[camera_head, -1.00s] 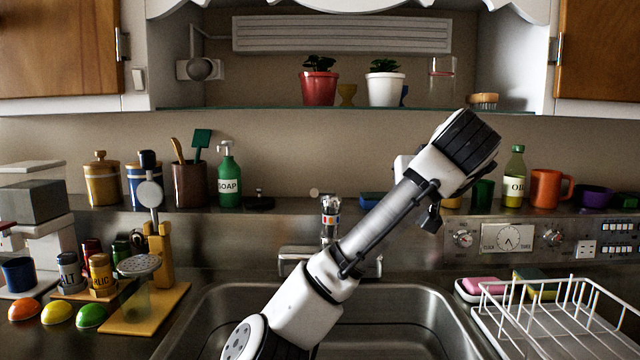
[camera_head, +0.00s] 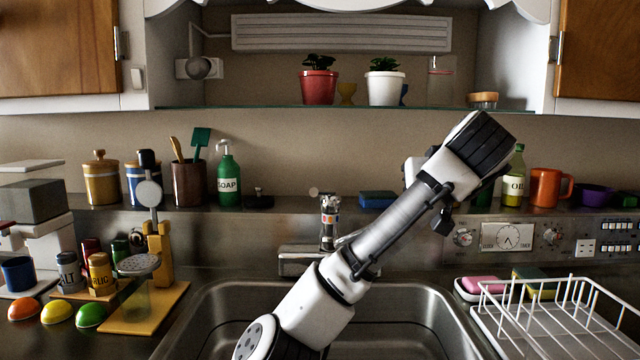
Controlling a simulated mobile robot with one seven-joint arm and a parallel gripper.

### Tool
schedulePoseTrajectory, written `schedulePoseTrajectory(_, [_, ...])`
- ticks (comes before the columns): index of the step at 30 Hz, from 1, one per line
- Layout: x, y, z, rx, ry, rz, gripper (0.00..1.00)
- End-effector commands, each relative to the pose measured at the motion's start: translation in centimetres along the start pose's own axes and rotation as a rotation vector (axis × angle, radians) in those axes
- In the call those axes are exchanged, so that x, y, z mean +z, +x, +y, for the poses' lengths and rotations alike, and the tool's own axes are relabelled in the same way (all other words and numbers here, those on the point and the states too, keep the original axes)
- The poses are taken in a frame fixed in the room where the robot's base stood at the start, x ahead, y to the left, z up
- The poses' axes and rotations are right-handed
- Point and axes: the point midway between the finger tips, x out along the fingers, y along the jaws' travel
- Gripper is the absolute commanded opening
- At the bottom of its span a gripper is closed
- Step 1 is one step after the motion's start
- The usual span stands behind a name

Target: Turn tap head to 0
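The tap stands at the back of the sink, with a chrome tap head (camera_head: 329,215) on top that carries small coloured marks, orange among them. Its wide chrome base (camera_head: 300,262) is partly covered on the right by my arm. My arm rises from the bottom of the view across the sink, up and to the right, and passes just right of the tap head with no clear contact. I can make out no gripper fingers, so whether they are open or shut does not show.
The sink (camera_head: 400,335) lies below my arm. A white dish rack (camera_head: 545,320) stands to its right. A green soap bottle (camera_head: 228,175), a blue sponge (camera_head: 377,199) and an oil bottle (camera_head: 514,180) stand along the back ledge. A yellow board (camera_head: 150,310) lies on the left.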

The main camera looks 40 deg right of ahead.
Motion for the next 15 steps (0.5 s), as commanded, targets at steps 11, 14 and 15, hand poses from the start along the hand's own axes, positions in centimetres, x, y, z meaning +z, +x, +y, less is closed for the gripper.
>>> schedulePoseTrajectory(11, [1.8,0.4,1.9,0.015,0.003,-0.019,0.00])
schedulePoseTrajectory(14, [1.9,0.4,2.0,0.014,0.003,-0.019,0.00])
schedulePoseTrajectory(15, [1.9,0.4,2.0,0.014,0.003,-0.019,0.00])
